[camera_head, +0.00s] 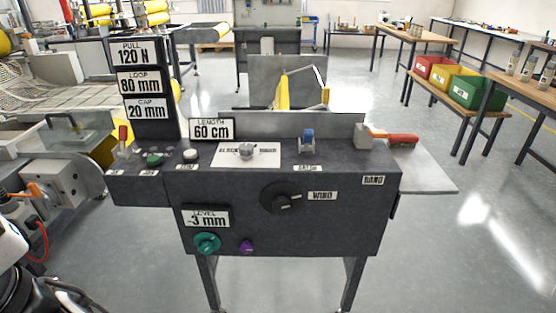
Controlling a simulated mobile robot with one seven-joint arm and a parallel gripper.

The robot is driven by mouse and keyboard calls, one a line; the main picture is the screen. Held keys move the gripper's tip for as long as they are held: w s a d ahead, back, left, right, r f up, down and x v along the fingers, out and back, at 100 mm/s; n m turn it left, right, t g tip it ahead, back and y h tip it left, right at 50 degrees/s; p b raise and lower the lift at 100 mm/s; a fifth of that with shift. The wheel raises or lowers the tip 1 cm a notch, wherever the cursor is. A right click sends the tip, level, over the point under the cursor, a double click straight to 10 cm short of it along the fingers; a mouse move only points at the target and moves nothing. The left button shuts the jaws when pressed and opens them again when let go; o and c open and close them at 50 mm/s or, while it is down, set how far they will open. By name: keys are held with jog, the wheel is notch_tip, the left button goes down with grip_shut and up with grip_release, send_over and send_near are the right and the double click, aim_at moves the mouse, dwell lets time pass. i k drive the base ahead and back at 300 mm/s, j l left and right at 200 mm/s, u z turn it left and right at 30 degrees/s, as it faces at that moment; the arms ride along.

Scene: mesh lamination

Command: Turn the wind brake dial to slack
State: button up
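A silver knob (246,150) sits on a white plate (228,160) on the sloping top of the dark control console (340,230). The plate's lettering is partly hidden by the knob; its left end looks like "SLACK", and the right end is too small to read surely. On the console's front face is a round black dial (281,198) with a light mark at its right side, beside a label reading WIND (322,196). The pictures do not settle which of the two is the brake dial. My gripper is not clearly in view; white and black parts show at the lower left edge.
A green knob (207,243) and purple knob (246,246) are low on the front. A blue-topped switch (307,139), a red-handled lever (123,140) and a red handle (393,138) stand on top. The floor to the right is clear.

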aim_at(246, 149)
jog(key=i+j+z, duration=0.2)
jog(key=z, duration=0.15)
jog(key=i+j+z, duration=0.15)
jog(key=z, duration=0.2)
jog(key=i+j+z, duration=0.1)
jog(key=j+z, duration=0.25)
